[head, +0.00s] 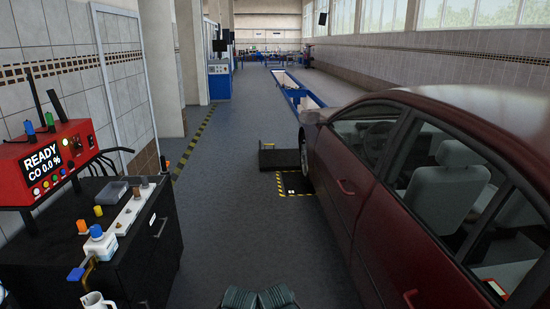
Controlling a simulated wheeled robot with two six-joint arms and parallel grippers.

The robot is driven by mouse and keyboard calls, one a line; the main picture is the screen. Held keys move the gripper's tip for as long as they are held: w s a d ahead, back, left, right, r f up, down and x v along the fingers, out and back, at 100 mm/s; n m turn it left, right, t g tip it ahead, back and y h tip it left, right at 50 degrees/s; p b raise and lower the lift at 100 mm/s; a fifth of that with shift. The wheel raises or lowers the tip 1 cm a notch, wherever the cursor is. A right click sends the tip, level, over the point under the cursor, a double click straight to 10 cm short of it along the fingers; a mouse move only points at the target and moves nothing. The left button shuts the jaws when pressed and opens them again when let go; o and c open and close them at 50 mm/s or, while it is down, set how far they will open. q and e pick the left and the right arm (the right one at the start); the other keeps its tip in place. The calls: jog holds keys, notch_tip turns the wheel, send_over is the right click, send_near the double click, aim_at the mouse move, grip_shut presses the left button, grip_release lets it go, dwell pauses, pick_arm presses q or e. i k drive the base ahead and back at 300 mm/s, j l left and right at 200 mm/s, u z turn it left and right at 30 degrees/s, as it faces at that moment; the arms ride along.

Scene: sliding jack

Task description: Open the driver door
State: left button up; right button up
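The dark red car (400,230) stands on the right with its front pointing away from me. Its front side door (335,180), on the side facing the aisle, looks shut and flush with the body. A red handle (346,187) shows on that door. A second red handle (410,298) is on the rear door, nearer to me. Through the side windows a pale seat (450,180) shows. Neither of my grippers is in view. Two dark ribbed shapes at the bottom middle look like parts of my own body.
A black cabinet (160,250) with bottles and a red tester (45,160) stands at left. A low black box (280,159) and a yellow-black marked floor plate (297,185) lie near the car's front wheel. The grey floor (235,220) between cabinet and car is clear.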

aim_at(336, 160)
jog(key=i, duration=0.9)
jog(key=i+z, duration=0.1)
jog(key=i, duration=0.75)
jog(key=i+z, duration=0.45)
jog(key=i, duration=0.15)
jog(key=i+j+z, duration=0.1)
jog(key=i+z, duration=0.35)
jog(key=i, duration=0.15)
jog(key=z, duration=0.2)
